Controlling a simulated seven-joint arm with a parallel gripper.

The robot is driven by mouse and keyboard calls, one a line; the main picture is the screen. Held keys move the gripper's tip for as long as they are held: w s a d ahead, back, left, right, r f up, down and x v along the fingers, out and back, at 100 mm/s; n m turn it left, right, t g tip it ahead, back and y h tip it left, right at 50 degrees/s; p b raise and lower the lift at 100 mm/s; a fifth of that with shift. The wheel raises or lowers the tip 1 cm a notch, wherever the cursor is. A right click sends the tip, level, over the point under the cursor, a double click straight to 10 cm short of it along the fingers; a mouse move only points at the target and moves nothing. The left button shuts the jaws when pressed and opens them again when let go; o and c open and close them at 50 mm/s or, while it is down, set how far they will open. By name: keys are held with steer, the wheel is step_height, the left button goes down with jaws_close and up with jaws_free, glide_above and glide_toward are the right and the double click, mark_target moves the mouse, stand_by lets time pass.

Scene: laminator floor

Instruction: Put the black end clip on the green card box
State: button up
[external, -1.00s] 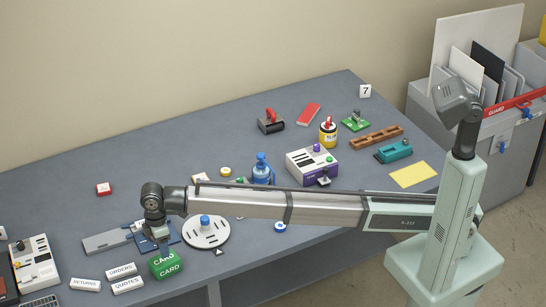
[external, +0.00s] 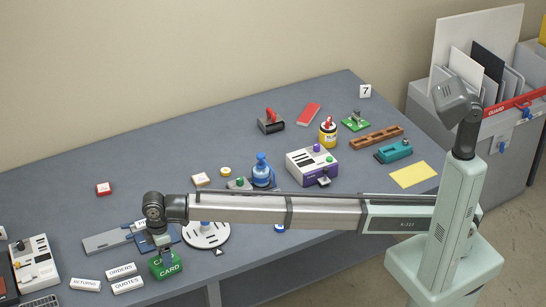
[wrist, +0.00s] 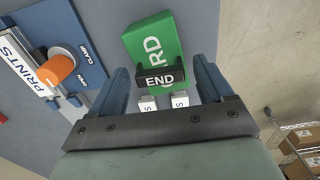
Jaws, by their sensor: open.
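The green card box (external: 168,269) stands near the front edge of the bench, below my gripper (external: 163,248). In the wrist view, the green card box (wrist: 148,38) lies just ahead of my open gripper (wrist: 161,68). The black end clip (wrist: 160,79), marked END, is between the spread blue fingers, with gaps on both sides. It overlaps the box's near edge, with its dark prongs over the green face. I cannot tell how firmly it sits there. The clip is not distinct in the external view.
White ORDERS (external: 122,269), QUOTES (external: 128,285) and RETURNS (external: 86,285) labels lie left of the box. A blue clamp board (wrist: 82,25) with an orange knob (wrist: 56,69) is close by. A round slotted plate (external: 207,236) stands behind right.

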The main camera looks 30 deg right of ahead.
step_height(320, 180, up, 12)
steer(key=shift+r, duration=0.15)
stand_by(0.7)
stand_by(0.4)
